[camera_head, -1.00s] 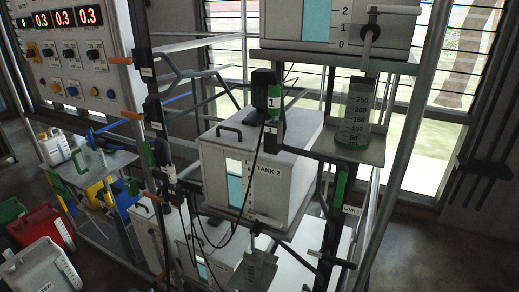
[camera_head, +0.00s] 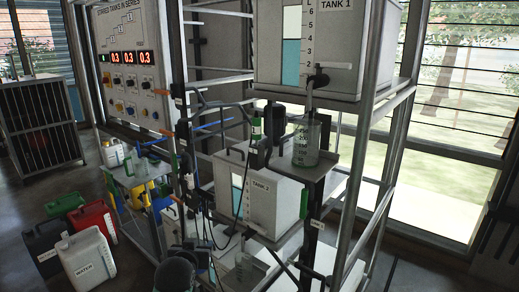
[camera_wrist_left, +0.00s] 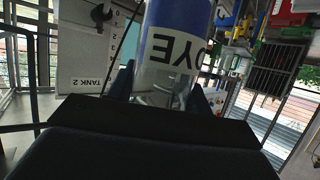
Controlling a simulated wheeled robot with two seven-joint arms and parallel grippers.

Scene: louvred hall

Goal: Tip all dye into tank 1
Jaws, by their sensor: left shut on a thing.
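Tank 1 (camera_head: 345,50) is a grey-white box high on the rack in the head view, with a blue level window, a scale and a tap; its top is cut off by the frame. The dye container (camera_wrist_left: 178,45) fills the upper middle of the left wrist view. It is clear below a white band reading DYE upside down, with blue above. My left gripper (camera_wrist_left: 165,88) is shut on it, with a dark finger on either side. A dark rounded part of my left arm shows at the bottom of the head view; the dye is not visible there. My right gripper is not in view.
A graduated beaker (camera_head: 305,145) stands on a bracket under tank 1's tap. Tank 2 (camera_head: 265,205) sits lower on the rack. A control panel (camera_head: 125,65) is at left. A white water can (camera_head: 88,262) and coloured cans stand on the floor, lower left.

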